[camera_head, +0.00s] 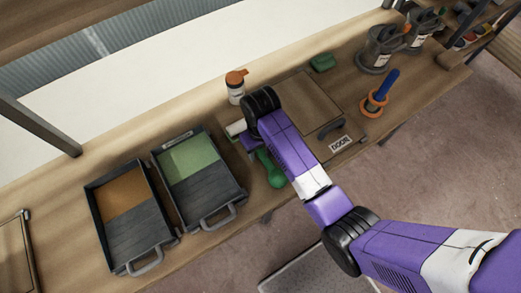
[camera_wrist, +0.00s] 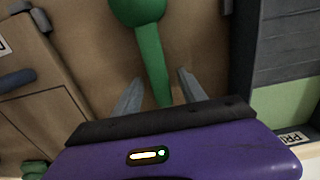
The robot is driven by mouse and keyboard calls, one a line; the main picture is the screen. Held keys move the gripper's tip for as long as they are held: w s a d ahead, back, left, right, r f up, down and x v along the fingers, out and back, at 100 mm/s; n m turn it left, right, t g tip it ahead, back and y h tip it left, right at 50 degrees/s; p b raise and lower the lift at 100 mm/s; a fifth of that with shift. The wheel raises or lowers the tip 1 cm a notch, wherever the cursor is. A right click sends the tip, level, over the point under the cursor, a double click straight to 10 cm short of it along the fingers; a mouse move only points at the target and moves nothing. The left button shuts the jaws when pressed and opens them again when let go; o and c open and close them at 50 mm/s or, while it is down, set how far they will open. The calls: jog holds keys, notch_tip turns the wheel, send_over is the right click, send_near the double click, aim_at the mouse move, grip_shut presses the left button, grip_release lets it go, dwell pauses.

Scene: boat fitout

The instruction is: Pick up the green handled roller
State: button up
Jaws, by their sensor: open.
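The green handled roller lies on the wooden bench between the green tray and a flat brown case. In the head view its green handle (camera_head: 271,170) points toward the bench's front edge, and its pale roller head (camera_head: 236,128) shows partly behind my arm. In the wrist view the green handle (camera_wrist: 151,55) runs down between the two fingers of my gripper (camera_wrist: 156,92). The fingers are apart, one on each side of the handle's narrow part. I cannot tell whether they touch it. My arm hides part of the roller in the head view.
A tray with green paint (camera_head: 205,180) and a tray with orange-brown paint (camera_head: 127,222) stand at left. The brown case (camera_head: 310,97) lies right of my gripper. An orange-capped bottle (camera_head: 235,90) stands behind. A blue-handled tool in an orange ring (camera_head: 372,104) and grey pots (camera_head: 378,50) stand at right.

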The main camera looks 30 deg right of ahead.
jog(key=shift+f, duration=0.3)
grip_shut()
jog(key=shift+r, duration=0.1)
